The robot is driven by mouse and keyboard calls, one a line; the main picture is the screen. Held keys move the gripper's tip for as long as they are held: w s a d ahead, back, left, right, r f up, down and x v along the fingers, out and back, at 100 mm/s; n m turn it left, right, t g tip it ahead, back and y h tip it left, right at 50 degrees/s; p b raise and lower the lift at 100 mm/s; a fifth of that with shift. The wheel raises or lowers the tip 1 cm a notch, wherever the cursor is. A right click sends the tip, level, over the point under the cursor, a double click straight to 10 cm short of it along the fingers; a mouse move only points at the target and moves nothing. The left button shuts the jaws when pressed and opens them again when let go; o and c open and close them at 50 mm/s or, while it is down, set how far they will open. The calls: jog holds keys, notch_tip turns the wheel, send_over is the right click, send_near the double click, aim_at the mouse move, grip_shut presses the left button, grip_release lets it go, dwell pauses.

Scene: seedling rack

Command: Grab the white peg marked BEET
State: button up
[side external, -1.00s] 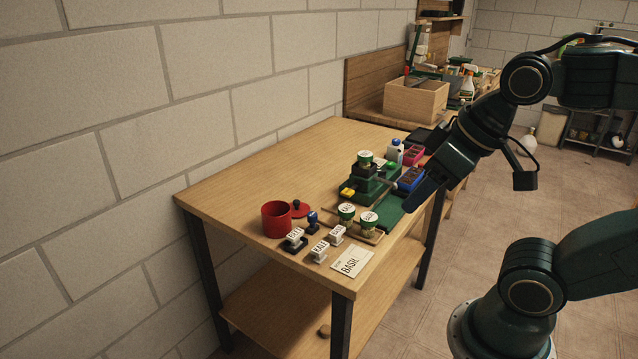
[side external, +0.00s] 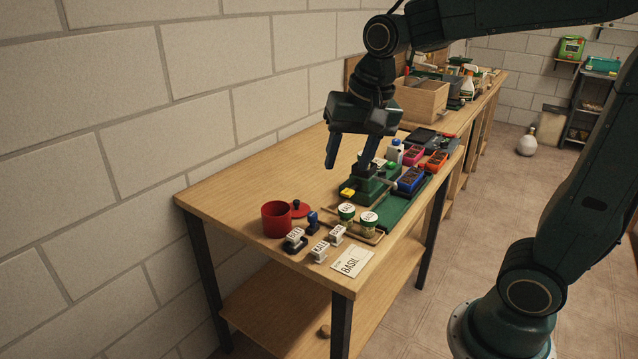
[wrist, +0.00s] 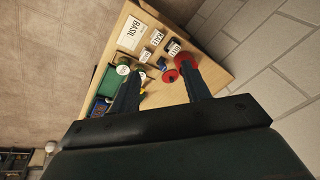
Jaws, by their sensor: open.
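The white peg that appears to read BEET (side external: 295,236) stands on a dark base at the front left of the wooden bench, beside the red pot. In the wrist view, its white label (wrist: 174,47) shows beyond my fingertips, near the red pot. My gripper (side external: 350,160) is open and empty, fingers pointing down, high above the bench and behind the peg, near the green stand. In the wrist view, its two fingers (wrist: 160,74) are spread wide. The white KALE peg (side external: 320,250) and another white peg (side external: 337,234) stand to the right of it.
A red pot (side external: 276,219), its red lid (side external: 299,208) and a blue stamp-like item (side external: 312,219) stand close to the peg. A BASIL card (side external: 352,262) lies at the front edge. A green stand (side external: 372,190) and labelled tubs sit farther right. The bench's left is clear.

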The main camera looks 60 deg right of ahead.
jog(key=w+d+f+m+g, duration=0.1)
jog(key=w+f+m, duration=0.25)
jog(key=w, duration=0.35)
jog(key=m+g, duration=0.2)
jog(key=m, duration=0.4)
send_over(295, 233)
notch_tip(295, 233, down, 8)
jog(key=shift+s+r, duration=0.1)
jog(key=shift+r, duration=0.1)
jog(key=shift+f, duration=4.3)
jog(key=shift+f, duration=2.6)
grip_shut()
